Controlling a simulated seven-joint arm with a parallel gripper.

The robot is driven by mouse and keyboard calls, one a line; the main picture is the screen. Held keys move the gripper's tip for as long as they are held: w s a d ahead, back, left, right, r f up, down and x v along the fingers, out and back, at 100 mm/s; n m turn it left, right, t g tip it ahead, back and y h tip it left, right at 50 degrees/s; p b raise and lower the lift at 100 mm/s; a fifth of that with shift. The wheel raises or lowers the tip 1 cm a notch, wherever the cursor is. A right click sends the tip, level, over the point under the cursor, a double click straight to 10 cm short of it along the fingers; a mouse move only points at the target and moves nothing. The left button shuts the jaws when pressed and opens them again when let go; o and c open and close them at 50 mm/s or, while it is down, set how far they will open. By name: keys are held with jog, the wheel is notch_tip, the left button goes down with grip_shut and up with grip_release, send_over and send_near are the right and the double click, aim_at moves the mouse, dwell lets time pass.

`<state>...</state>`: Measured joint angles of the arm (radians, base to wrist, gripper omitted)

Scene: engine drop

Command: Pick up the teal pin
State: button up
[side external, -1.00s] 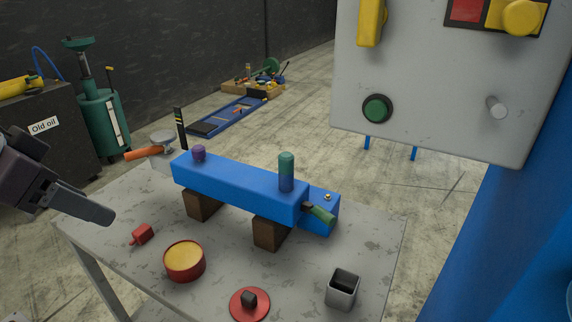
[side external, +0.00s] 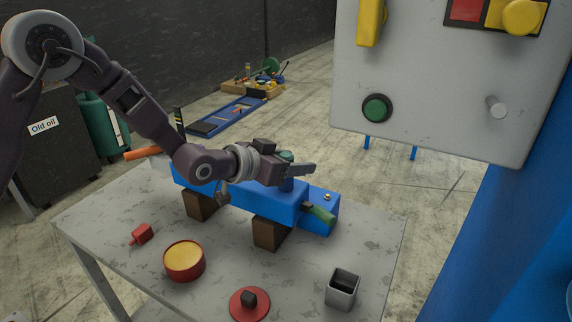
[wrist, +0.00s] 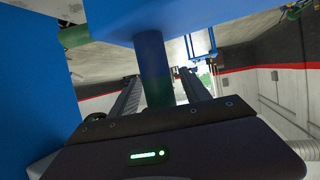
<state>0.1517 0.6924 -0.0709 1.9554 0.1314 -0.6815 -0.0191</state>
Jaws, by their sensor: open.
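The teal pin (side external: 287,186) stands upright on the right end of the long blue block (side external: 262,197). It is teal-green at the top and bluer lower down. My gripper (side external: 300,171) is level at the pin's height and hides its middle in the side view. In the wrist view the pin (wrist: 154,65) stands between the two open fingers of my gripper (wrist: 158,80), with the blue block (wrist: 105,15) at the top of the picture. A gap shows on the pin's sides, so the fingers are not closed on it.
The block rests on two brown supports (side external: 270,233) on a grey table (side external: 120,215). A green-handled part (side external: 321,214) sticks out at its right end. A red tin (side external: 184,263), a small red part (side external: 142,233), a red disc (side external: 249,305) and a grey square cup (side external: 342,290) stand in front.

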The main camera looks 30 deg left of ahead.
jog(key=shift+w+d+f, duration=0.1)
jog(key=shift+w, duration=0.2)
grip_shut()
notch_tip(320, 180, up, 10)
dwell(0.3)
dwell(0.5)
